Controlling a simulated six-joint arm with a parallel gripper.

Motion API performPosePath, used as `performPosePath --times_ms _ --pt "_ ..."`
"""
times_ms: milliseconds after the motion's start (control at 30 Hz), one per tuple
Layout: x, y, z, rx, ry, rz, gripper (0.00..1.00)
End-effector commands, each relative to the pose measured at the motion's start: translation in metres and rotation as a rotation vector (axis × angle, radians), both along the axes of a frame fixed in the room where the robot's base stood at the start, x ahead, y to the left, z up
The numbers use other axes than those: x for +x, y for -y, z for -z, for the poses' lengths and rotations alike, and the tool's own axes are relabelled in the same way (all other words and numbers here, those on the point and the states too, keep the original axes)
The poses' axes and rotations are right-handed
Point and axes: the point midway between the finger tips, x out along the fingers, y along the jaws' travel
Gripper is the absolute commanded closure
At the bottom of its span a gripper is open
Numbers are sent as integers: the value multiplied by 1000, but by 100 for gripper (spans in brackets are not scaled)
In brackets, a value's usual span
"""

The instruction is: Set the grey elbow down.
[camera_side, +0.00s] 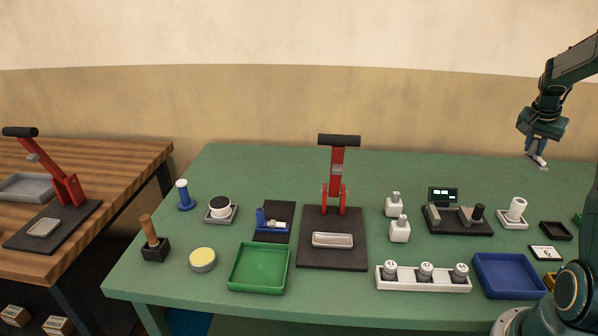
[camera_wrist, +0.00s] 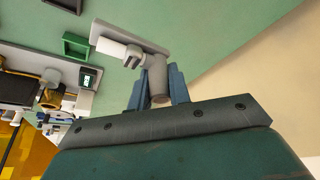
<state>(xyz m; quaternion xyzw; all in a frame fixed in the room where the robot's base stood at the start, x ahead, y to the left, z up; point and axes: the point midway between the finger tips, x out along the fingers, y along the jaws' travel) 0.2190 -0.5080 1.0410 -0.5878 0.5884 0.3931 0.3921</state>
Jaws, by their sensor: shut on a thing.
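My gripper (camera_side: 537,158) is up at the right, in the air above the back right of the green table. In the wrist view its two blue-grey fingers (camera_wrist: 158,90) are closed around the grey elbow (camera_wrist: 157,75), whose round end points toward me. In the side view the elbow (camera_side: 540,165) is small and mostly hidden under the fingers, clear of the tabletop. Beyond it in the wrist view lies a grey flat plate (camera_wrist: 150,42) with a white cylinder (camera_wrist: 108,46); I cannot tell whether the plate is joined to the elbow.
The table (camera_side: 280,175) is bare along its back. Below my gripper stand a pale holder with a white cylinder (camera_side: 516,208), a dark tray (camera_side: 556,238) and a device with a green display (camera_side: 443,194). A blue tray (camera_side: 508,292) and a white rack (camera_side: 425,285) are nearer the front.

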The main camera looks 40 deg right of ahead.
Motion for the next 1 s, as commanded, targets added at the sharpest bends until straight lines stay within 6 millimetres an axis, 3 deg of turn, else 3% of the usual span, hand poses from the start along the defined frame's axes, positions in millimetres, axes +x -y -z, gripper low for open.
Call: performPosePath --times_ms 300,500,1000 --pt "0 -1 62 4 -1 -1 100" --pt "0 -1 93 2 -1 -1 100" --pt "0 0 114 1 0 -1 100"
